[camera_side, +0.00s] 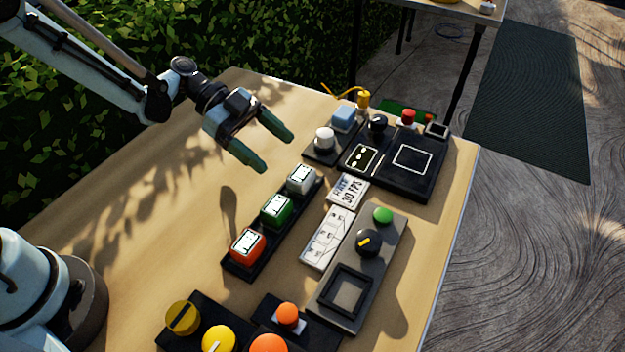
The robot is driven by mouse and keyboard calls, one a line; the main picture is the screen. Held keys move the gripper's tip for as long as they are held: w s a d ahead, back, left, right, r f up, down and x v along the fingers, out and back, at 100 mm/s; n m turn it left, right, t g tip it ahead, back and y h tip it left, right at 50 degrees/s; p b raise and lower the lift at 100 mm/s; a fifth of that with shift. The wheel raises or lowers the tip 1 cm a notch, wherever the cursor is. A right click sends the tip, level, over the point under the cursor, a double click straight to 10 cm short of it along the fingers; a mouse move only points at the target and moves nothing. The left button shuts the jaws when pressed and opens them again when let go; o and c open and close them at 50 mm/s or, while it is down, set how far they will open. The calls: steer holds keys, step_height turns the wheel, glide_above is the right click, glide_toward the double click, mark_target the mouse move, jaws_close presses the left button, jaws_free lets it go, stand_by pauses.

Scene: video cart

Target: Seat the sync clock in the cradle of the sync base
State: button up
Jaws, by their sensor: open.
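Three small box-shaped units with bright faces stand in a row on a black rack (233,267): a white one (301,179), a green one (276,211) and an orange one (247,245). I cannot tell which is the sync clock. A grey base (326,312) to their right carries a raised square frame (347,290), a black knob (369,242) and a green button (382,215). The frame looks like the cradle and is empty. My gripper (270,147) is open and empty, above the table, up and left of the white unit.
A card reading "30 FPS" (347,190) and a diagram sheet (326,239) lie between rack and base. A black panel (428,180) with a square outline sits behind, near a blue block (344,117). Knobs and buttons crowd the front. The table's left side is clear.

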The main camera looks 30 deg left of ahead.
steer(key=s+a+r+n+t+y, duration=0.3)
steer(key=s+a+r+n+y, duration=0.1)
steer(key=n, duration=0.4)
steer(key=s+a+r+n+t+y, duration=0.3)
steer(key=s+a+r+n+y, duration=0.1)
steer(key=s+a+n+y, duration=0.2)
steer(key=a+n+y, duration=0.1)
steer(key=a+n, duration=0.1)
steer(key=n, duration=0.1)
steer(key=shift+r+n+t+y, duration=0.3)
steer(key=shift+t+y, duration=0.1)
steer(key=shift+s+a, duration=0.2)
steer(key=shift+a, duration=0.1)
steer(key=shift+c, duration=0.6)
